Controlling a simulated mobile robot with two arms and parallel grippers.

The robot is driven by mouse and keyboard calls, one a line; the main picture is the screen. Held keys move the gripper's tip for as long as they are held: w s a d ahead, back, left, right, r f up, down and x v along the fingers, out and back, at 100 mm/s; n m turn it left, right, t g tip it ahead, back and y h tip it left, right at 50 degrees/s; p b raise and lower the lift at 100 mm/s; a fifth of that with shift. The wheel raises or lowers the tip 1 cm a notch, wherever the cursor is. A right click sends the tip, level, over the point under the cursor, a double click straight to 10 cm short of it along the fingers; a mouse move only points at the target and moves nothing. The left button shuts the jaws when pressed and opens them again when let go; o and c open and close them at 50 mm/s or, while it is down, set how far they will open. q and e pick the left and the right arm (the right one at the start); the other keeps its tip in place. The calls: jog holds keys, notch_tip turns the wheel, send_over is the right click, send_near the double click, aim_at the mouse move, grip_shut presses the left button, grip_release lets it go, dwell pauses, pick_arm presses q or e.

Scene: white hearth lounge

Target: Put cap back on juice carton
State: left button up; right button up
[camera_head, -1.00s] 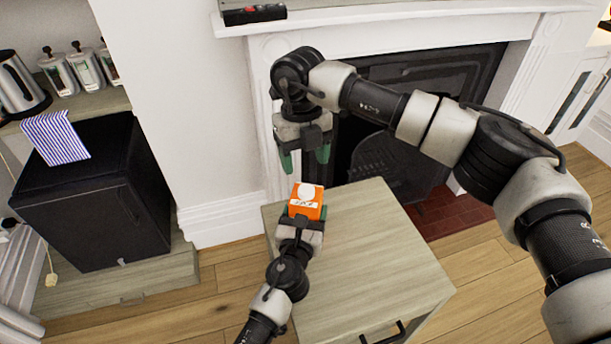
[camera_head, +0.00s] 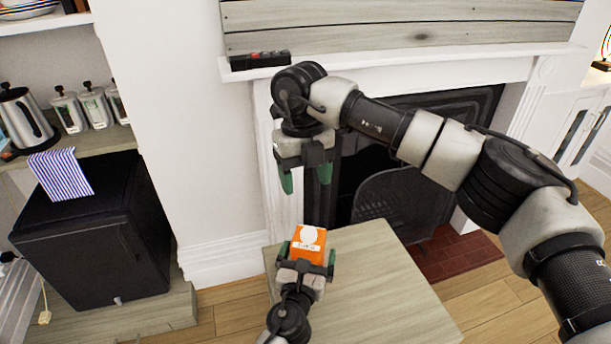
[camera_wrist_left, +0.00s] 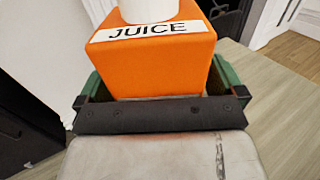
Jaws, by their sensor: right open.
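The orange juice carton (camera_head: 307,246) stands on the wooden cabinet top (camera_head: 378,280), with a white cap (camera_head: 310,234) on its top. In the left wrist view the carton (camera_wrist_left: 150,62) fills the middle, with a JUICE label and the white cap (camera_wrist_left: 148,10) cut off by the top edge. My left gripper (camera_head: 306,262) is shut on the carton, its green fingers on either side. My right gripper (camera_head: 306,182) hangs above the carton, pointing down, open and empty, with its green fingertips apart. Whether the cap is fully seated cannot be told.
A white fireplace (camera_head: 410,75) stands close behind the cabinet and my right arm. A black mini fridge (camera_head: 95,235) with a striped cloth (camera_head: 60,174) is at the left. The cabinet top right of the carton is clear.

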pick_arm(q)
jog(key=v, duration=1)
jog(key=shift+s, duration=0.4)
